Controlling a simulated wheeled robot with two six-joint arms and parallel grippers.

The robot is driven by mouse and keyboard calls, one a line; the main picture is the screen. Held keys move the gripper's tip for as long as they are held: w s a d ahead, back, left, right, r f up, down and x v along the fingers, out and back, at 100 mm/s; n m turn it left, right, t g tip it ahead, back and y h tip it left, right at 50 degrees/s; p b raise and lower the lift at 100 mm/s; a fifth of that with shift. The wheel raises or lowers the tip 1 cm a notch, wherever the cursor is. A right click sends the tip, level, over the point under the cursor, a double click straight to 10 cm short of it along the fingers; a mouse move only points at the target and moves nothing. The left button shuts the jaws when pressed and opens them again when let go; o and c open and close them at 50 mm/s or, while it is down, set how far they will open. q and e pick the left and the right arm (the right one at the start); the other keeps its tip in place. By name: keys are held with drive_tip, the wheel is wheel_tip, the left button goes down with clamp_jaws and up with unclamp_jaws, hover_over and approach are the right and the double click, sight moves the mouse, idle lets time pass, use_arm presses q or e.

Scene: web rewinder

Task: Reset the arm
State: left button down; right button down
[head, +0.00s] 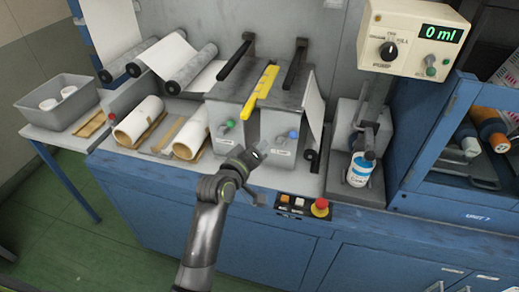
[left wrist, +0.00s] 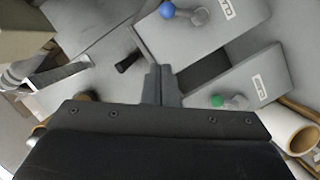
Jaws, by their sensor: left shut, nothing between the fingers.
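My left gripper (head: 256,156) reaches up from the lower middle to the front of the two grey clamp boxes. It is shut and empty, and its fingers also show in the left wrist view (left wrist: 161,84). One box has a green-tipped lever (head: 226,127), also seen in the left wrist view (left wrist: 218,102). The other has a blue-tipped lever (head: 292,134), also in the left wrist view (left wrist: 168,11). My right gripper is not in view.
White rolls (head: 137,121) (head: 190,135) lie left of the boxes. A panel with a red button (head: 320,207) is on the cabinet front. A bottle (head: 359,168) stands under a dispenser (head: 415,38) reading 0 ml. A grey bin (head: 57,101) is at far left.

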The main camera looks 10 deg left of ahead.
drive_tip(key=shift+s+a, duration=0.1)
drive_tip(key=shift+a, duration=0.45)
